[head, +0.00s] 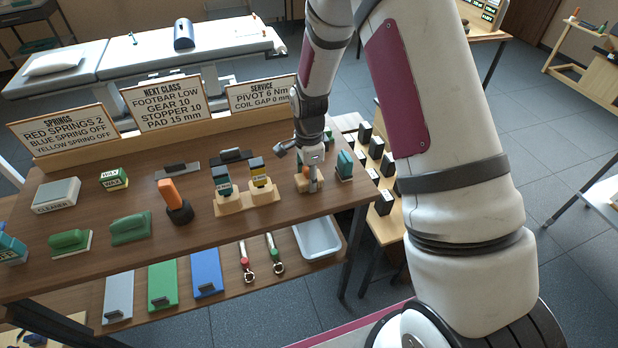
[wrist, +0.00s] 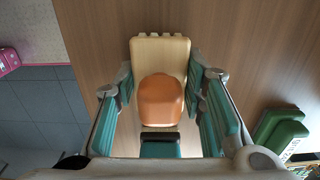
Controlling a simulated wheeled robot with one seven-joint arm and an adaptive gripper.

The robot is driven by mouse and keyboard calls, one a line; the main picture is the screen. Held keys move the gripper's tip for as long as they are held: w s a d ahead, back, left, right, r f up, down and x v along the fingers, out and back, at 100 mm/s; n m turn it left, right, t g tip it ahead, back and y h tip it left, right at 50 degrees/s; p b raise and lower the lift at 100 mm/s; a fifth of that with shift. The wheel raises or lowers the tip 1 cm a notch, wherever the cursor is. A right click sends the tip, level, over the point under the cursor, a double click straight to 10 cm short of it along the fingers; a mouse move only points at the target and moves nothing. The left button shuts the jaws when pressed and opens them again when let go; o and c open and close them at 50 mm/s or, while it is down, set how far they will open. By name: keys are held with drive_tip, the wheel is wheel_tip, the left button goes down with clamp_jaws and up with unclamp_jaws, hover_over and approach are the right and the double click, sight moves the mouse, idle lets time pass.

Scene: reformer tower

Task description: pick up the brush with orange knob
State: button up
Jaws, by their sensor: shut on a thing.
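The brush with orange knob (wrist: 160,100) is between my gripper's teal fingers in the wrist view. Its rounded orange knob sits above a cream base (wrist: 160,52) with a notched far edge. My gripper (wrist: 160,88) is shut on it, one finger on each side. In the head view my gripper (head: 311,172) is low at the right part of the wooden table, and a little of the orange knob (head: 304,173) shows beside it. The underside of the brush is hidden, so I cannot tell whether it touches the table.
A teal-topped block (head: 345,164) stands close to the right of my gripper. Two bottles on a wooden stand (head: 248,200) are to its left. Behind stands the SERVICE sign (head: 262,94). An orange piece in a black holder (head: 175,200) is farther left.

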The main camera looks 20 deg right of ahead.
drive_tip(key=shift+w+r, duration=0.1)
drive_tip(key=shift+r, duration=0.8)
drive_tip(key=shift+s+d+r+b, duration=0.1)
drive_tip(key=shift+s+r+b, duration=0.25)
drive_tip(key=shift+r, duration=0.6)
drive_tip(key=s+d, duration=0.2)
drive_tip(key=s, duration=0.5)
drive_tip(key=s+d+r, duration=0.1)
drive_tip(key=s+d, duration=0.1)
drive_tip(key=s, duration=0.5)
drive_tip(key=shift+s+d+r, duration=0.15)
drive_tip(key=shift+s+d, duration=0.2)
drive_tip(key=shift+d, duration=0.05)
